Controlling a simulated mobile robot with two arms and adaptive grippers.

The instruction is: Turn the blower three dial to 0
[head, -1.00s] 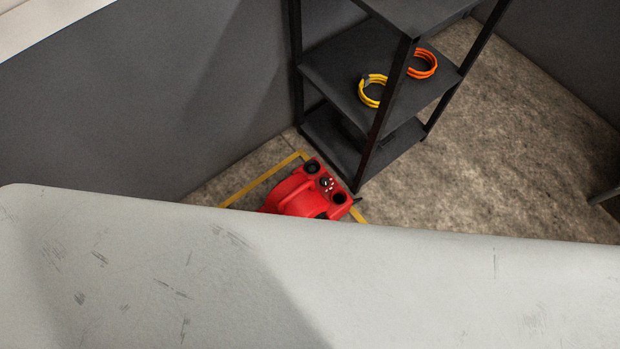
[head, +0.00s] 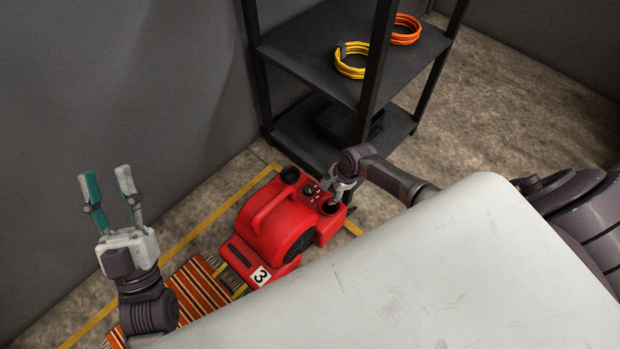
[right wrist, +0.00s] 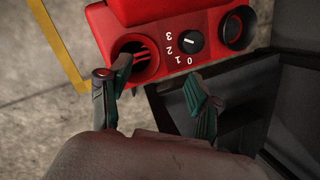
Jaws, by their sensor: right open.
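Blower three is a red machine (head: 270,222) with a white "3" label, on the floor in the head view. Its control end also shows in the right wrist view. The black dial (right wrist: 190,42) there sits between two round dark openings, with 3, 2, 1, 0 printed around it; a small white mark shows on the dial, but its exact setting is hard to tell. My right gripper (right wrist: 150,88) is open at that end, its fingers apart, below the dial in the picture and not gripping it. My left gripper (head: 106,180) is open and empty, left of the blower.
A black shelf rack (head: 300,60) stands right behind the blower, holding a yellow coil (head: 350,70) and an orange coil (head: 408,30). A striped rug (head: 195,292) lies by the blower. Yellow tape (head: 205,222) marks the floor. A grey wall is at left.

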